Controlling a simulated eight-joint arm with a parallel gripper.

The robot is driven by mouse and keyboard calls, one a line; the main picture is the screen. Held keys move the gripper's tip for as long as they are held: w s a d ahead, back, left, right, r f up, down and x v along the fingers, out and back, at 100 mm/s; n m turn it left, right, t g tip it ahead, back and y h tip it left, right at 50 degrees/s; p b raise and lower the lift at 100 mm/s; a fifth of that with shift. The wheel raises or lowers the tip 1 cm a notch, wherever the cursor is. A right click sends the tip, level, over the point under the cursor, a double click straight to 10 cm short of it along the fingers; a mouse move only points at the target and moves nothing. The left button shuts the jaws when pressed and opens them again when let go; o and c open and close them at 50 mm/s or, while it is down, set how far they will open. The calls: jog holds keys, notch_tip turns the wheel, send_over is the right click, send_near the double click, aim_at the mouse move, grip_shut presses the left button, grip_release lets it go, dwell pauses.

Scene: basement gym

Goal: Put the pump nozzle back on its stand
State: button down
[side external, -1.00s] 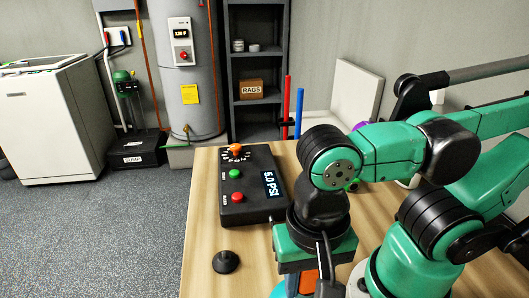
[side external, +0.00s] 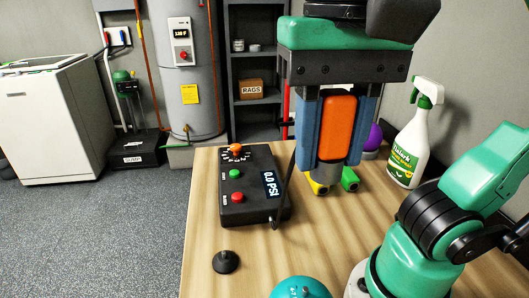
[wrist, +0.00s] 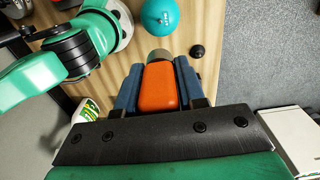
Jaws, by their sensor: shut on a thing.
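The pump nozzle is an orange block (side external: 338,127) with a grey metal tip at its lower end. My gripper (side external: 338,165) is shut on it, with blue fingers on both sides, and holds it upright above the table. In the wrist view the orange nozzle (wrist: 158,88) sits between the fingers. A small black round stand with a short peg (side external: 226,262) is on the table at the front left, apart from the nozzle; it also shows in the wrist view (wrist: 197,51). The black pump box (side external: 250,210) reads 0.0 PSI. A black hose (side external: 284,186) rises from it towards my gripper.
A teal ball (side external: 300,288) is at the front table edge. A white spray bottle (side external: 409,145) and a purple ball (side external: 373,138) stand at the right. Small yellow (side external: 318,187) and green (side external: 349,180) objects lie behind the nozzle. Table around the stand is clear.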

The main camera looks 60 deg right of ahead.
aim_at(326, 90)
jog(key=shift+r, duration=3.1)
jog(key=shift+w, duration=0.1)
jog(key=shift+w+a+f, duration=0.2)
jog(key=shift+w, duration=0.05)
jog(key=w+f+m, duration=0.4)
jog(key=w+f, duration=1.1)
jog(key=f, duration=0.2)
notch_tip(326, 90, down, 8)
jog(key=d+m, duration=0.2)
jog(key=d, duration=0.1)
jog(key=shift+w+r, duration=0.25)
jog(key=shift+w, duration=0.2)
jog(key=shift+f, duration=2.9)
